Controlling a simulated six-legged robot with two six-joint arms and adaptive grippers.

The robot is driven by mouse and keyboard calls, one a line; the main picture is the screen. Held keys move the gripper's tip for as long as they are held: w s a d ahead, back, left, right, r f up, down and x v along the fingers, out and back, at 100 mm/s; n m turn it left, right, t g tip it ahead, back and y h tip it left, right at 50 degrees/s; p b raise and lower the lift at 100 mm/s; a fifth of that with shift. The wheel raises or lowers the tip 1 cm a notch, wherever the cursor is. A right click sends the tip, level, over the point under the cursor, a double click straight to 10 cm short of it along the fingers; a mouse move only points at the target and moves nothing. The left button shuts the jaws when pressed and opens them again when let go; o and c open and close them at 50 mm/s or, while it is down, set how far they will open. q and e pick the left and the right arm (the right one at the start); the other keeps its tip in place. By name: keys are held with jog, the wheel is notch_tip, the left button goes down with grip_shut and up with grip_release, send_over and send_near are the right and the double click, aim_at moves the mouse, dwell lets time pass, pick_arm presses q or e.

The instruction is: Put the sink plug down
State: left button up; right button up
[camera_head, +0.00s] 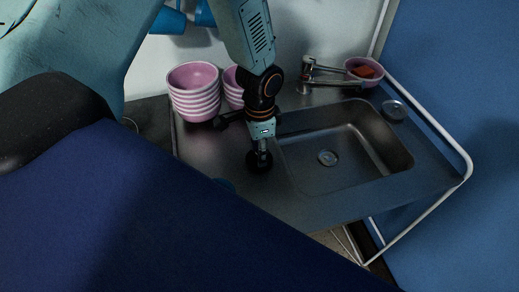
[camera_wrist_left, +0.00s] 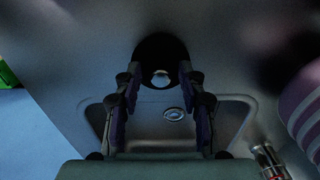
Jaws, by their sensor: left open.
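The sink plug (camera_head: 259,166) is a black disc. It appears to lie flat on the metal counter, just left of the basin. My left gripper (camera_head: 262,150) points down right over the plug. In the left wrist view its two fingers are apart, one on each side of the knob (camera_wrist_left: 160,82). I cannot tell whether the fingers touch the plug. My right gripper is not in view.
The sink basin (camera_head: 371,134) with its drain (camera_head: 328,158) is to the right. Pink bowls (camera_head: 194,92) are stacked behind left. A tap (camera_head: 320,72) and a pink bowl with an orange-red thing (camera_head: 364,71) stand at the back. The front counter is mostly clear.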

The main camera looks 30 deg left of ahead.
pick_arm(q)
notch_tip(320, 180, up, 12)
dwell(0.4)
jog(key=shift+f, duration=0.1)
dwell(1.4)
